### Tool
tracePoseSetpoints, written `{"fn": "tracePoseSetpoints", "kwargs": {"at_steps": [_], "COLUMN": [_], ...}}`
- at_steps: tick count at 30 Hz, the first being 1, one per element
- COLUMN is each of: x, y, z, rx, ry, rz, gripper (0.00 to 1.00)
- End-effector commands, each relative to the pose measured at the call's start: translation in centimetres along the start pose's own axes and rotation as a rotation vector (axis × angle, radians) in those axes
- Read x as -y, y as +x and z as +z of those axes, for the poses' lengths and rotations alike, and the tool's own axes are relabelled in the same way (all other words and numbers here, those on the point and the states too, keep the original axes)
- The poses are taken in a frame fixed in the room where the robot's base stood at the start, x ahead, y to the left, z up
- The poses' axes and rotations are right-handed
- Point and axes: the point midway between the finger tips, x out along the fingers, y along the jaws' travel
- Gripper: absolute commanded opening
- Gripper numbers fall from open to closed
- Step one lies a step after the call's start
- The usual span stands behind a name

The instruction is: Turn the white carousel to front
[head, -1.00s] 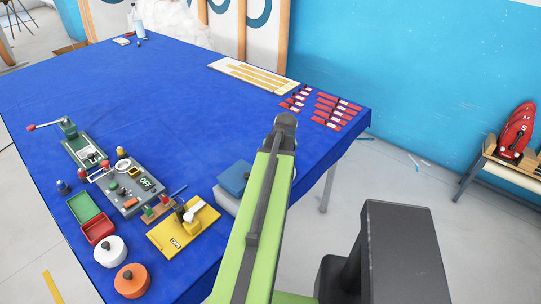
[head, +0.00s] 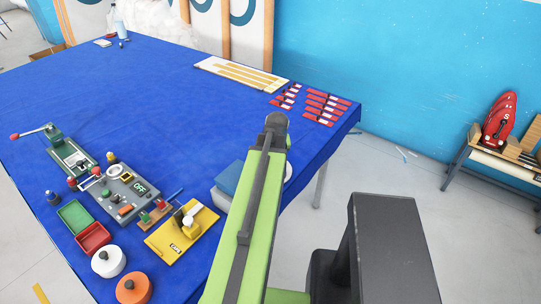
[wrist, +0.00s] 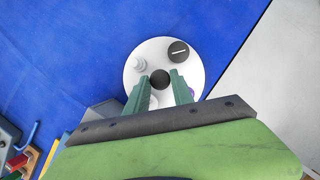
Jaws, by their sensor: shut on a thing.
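The white carousel (wrist: 150,53) is a round white disc on the blue table, seen from above in the wrist view. It carries a dark round cap with a white line (wrist: 178,52) at its upper right and small pale round pieces (wrist: 138,64) at its left. My gripper (wrist: 163,80) is over the disc, its green fingers shut on the dark knob (wrist: 160,77) at the middle. In the head view only a sliver of the carousel (head: 289,172) shows beside my green arm; my gripper is hidden there.
A blue-topped box (head: 229,178) stands close left of my arm. A yellow board (head: 182,232), a grey control panel (head: 122,196), trays and round pots crowd the left front. Red-and-white strips (head: 322,108) lie at the right corner. The table's right edge is near the carousel.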

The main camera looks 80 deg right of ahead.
Motion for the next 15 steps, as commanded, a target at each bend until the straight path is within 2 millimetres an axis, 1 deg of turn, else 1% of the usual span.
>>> {"fn": "tracePoseSetpoints", "kwargs": {"at_steps": [5, 6, 10, 15], "x": [0.14, 0.14, 0.06, -0.04], "y": [-0.01, -0.01, 0.00, 0.00], "z": [-0.14, -0.15, -0.13, -0.09], "rx": [-0.004, -0.005, -0.004, -0.003], "ry": [-0.004, -0.004, -0.004, -0.005], "rz": [-0.006, -0.006, -0.005, -0.003], "gripper": [0.00, 0.32, 0.49, 0.51]}}
